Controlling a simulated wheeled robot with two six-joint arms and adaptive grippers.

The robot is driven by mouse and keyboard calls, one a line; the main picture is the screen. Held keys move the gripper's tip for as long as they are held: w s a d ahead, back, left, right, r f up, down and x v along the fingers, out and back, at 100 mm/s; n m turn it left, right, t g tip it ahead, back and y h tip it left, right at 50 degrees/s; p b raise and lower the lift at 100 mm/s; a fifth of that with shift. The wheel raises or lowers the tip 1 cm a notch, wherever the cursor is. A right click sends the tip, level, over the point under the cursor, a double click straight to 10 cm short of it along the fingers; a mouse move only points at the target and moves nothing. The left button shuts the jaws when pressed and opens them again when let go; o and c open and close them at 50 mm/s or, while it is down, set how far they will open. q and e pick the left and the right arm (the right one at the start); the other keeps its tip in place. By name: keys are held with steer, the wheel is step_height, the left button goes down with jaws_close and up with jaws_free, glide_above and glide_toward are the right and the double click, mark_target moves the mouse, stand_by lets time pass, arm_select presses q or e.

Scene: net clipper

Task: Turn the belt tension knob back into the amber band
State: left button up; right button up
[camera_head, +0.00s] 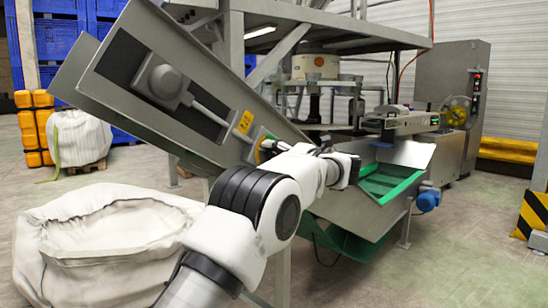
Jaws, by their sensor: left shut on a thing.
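The belt tension knob sits at the lower right end of the slanted grey metal panel (125,85). A round piece with a yellow edge (259,153) shows there, mostly hidden behind my gripper. My left gripper (268,148) reaches in from the right and is shut on the knob. The fingers are small and dark in this view, and the knob's pointer and amber band cannot be made out. A yellow label (245,121) is on the panel just above. My right gripper is not in view.
A large white bulk bag (95,250) stands open at the lower left. A green-lined chute (385,185) lies right of my wrist. A steel post (283,270) stands under the machine. A striped yellow-black barrier (532,213) is at the far right. Floor at the lower right is clear.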

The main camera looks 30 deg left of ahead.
arm_select(q)
steer(key=o, duration=1.2)
steer(key=shift+c, duration=0.2)
steer(key=s+d, duration=0.2)
steer(key=d, duration=0.9)
steer(key=shift+d, duration=0.4)
steer(key=shift+f, duration=0.15)
